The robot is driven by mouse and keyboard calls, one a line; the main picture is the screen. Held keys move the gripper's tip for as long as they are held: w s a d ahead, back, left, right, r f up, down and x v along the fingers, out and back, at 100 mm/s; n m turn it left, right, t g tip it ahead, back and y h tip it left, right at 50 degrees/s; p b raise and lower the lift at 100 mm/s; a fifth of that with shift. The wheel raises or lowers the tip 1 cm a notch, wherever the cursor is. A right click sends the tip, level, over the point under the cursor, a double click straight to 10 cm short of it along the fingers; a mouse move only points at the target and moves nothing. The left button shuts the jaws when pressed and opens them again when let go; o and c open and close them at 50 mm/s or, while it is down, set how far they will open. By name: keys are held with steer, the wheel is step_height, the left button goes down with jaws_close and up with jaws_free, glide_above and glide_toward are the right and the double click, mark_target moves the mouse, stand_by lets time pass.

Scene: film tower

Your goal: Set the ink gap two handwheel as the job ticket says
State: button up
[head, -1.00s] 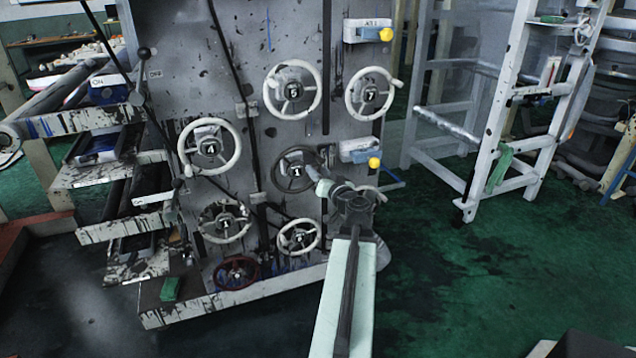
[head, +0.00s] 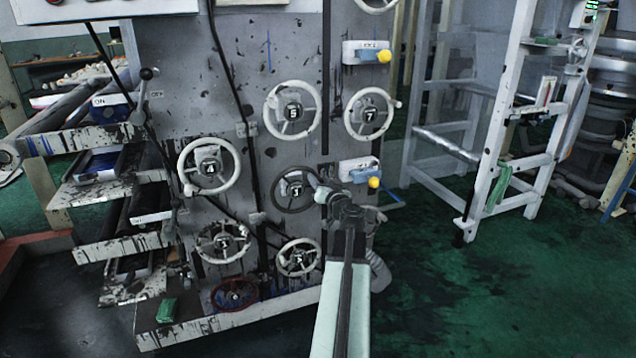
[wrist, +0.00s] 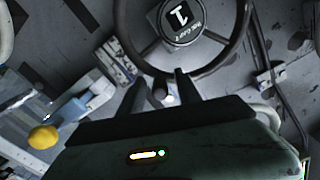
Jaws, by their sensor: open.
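A dark handwheel (head: 280,205) with a hub plate reading 1 is at the middle of the grey panel. In the wrist view the same dark wheel (wrist: 232,48) shows close up, its small hub text hard to read. My gripper (wrist: 160,92) is open, its fingers near the lower rim with nothing seen held between them. In the head view my gripper (head: 318,188) overlaps the wheel's right side; contact cannot be told. Two pale wheels, a lower left wheel (head: 247,242) and a lower middle wheel (head: 317,254), have numbers too small to read surely. I cannot pick out the job ticket.
Pale wheels marked 4 (head: 237,170), 5 (head: 268,108) and 7 (head: 350,108) surround it. A red wheel (head: 236,294) sits low. Yellow knobs (head: 374,182) stick out at right. Ink trays (head: 90,190) are left, a white frame (head: 500,150) right. Green floor (head: 470,290) is open.

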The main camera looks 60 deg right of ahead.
jaws_close()
stand_by(1.2)
steer(key=shift+s+a+f, duration=0.1)
steer(key=shift+a, duration=0.4)
steer(key=shift+d, duration=0.45)
